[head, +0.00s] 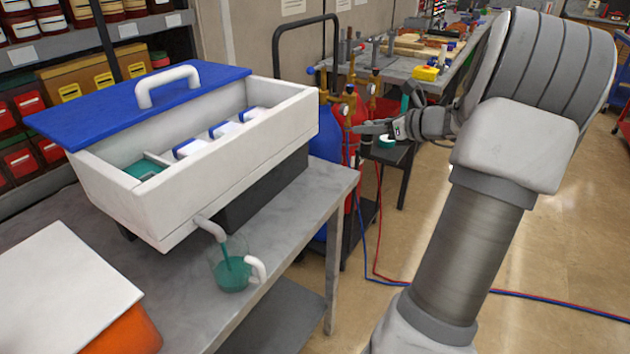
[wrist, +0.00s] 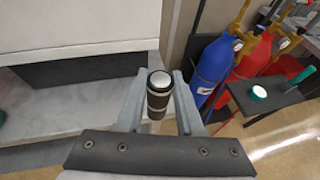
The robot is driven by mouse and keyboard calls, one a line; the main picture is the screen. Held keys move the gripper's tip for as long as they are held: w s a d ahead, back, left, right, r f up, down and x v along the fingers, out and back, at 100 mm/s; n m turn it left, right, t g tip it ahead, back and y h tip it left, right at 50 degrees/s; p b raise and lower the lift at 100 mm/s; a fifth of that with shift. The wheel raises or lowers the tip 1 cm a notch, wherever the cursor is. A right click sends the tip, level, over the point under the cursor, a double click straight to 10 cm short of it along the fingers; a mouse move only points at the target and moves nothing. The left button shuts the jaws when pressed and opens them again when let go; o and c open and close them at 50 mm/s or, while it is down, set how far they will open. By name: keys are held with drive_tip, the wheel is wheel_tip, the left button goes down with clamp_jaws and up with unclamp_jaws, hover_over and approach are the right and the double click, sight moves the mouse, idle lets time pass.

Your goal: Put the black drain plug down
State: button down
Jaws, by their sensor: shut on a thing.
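The black drain plug (wrist: 158,100), a dark cylinder with a pale round top, stands between my gripper's fingers (wrist: 158,88) in the wrist view. My gripper is shut on it and holds it beside the grey bench (wrist: 80,110). In the head view my gripper (head: 368,128) is in the air right of the white tank (head: 190,190), pointing left; I cannot make out the plug clearly there. Teal liquid runs from the tank's spout (head: 210,228) into a clear jug (head: 232,275) with a white handle, on the bench.
The tank's blue lid (head: 140,98) lies askew, leaving part of the tank open. A small dark table (head: 388,156) with a white and teal round item (head: 387,141) stands beyond my gripper, near blue and red gas cylinders (wrist: 213,70). The bench's right end (head: 315,195) is clear.

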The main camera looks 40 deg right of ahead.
drive_tip(key=shift+w+a+f+b, duration=0.7)
drive_tip(key=shift+w+a+f, duration=0.6)
drive_tip(key=shift+f, duration=0.45)
drive_tip(key=shift+w+a+f+b, duration=0.7)
drive_tip(key=shift+w+a+f, duration=0.35)
drive_tip(key=shift+a+f, duration=0.6)
drive_tip(key=shift+w+a+f+b, duration=0.7)
drive_tip(key=shift+w+a+f, duration=0.55)
drive_tip(key=shift+f, duration=0.65)
drive_tip(key=shift+f, duration=0.25)
drive_tip(key=c, duration=0.5)
unclamp_jaws()
drive_tip(key=shift+r, duration=0.1)
drive_tip(key=shift+c, duration=0.2)
drive_tip(key=shift+r, duration=0.3)
drive_tip(key=p+v, duration=0.2)
drive_tip(key=v, duration=1)
